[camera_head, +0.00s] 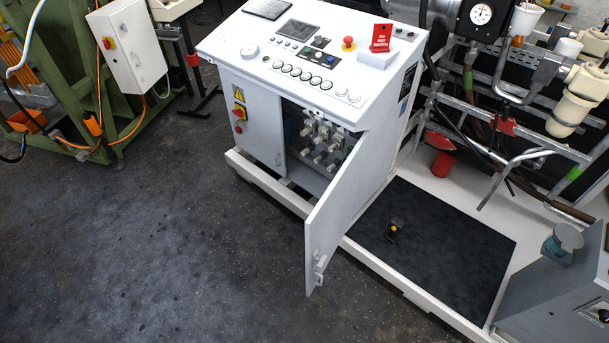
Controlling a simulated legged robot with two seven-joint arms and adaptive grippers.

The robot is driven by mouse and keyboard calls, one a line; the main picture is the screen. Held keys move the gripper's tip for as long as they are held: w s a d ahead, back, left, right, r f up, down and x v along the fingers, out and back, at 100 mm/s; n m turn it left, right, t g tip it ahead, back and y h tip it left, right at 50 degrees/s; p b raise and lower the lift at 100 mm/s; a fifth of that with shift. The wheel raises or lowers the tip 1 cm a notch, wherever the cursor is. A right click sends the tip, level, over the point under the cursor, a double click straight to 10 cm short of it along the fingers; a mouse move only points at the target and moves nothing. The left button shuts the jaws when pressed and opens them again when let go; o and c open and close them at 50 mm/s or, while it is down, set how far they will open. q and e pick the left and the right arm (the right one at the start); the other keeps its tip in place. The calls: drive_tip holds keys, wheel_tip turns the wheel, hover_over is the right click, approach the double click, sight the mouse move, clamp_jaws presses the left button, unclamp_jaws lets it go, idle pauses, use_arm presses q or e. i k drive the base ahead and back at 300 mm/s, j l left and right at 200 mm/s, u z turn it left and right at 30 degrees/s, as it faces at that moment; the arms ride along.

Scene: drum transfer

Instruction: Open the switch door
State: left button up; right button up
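The switch door (329,216) is a white panel on the front of the white control cabinet (257,137). It stands swung open toward me, hinged at its right side, with a small handle or latch (319,262) near its free lower edge. Behind it, the opening shows rows of pale switches (319,146) inside the cabinet. A second front panel to the left of the opening is shut and carries a yellow warning label (239,94) and a red and yellow knob (239,113). Neither of my grippers shows in the head view.
A black mat (443,245) with a small black and yellow object (393,231) lies right of the door. A grey box (556,294) stands at lower right. Pipes and a gauge (481,13) stand behind. The dark floor (150,235) in front is clear.

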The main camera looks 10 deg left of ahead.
sight(261, 136)
drive_tip(key=i+j+z, duration=0.1)
drive_tip(key=z, duration=0.3)
drive_tip(key=j+z, duration=0.2)
drive_tip(key=z, duration=0.2)
drive_tip(key=i+j+z, duration=0.15)
drive_tip(key=j+z, duration=0.2)
drive_tip(key=j, duration=0.95)
drive_tip(key=j+z, duration=0.3)
drive_tip(key=j, duration=0.95)
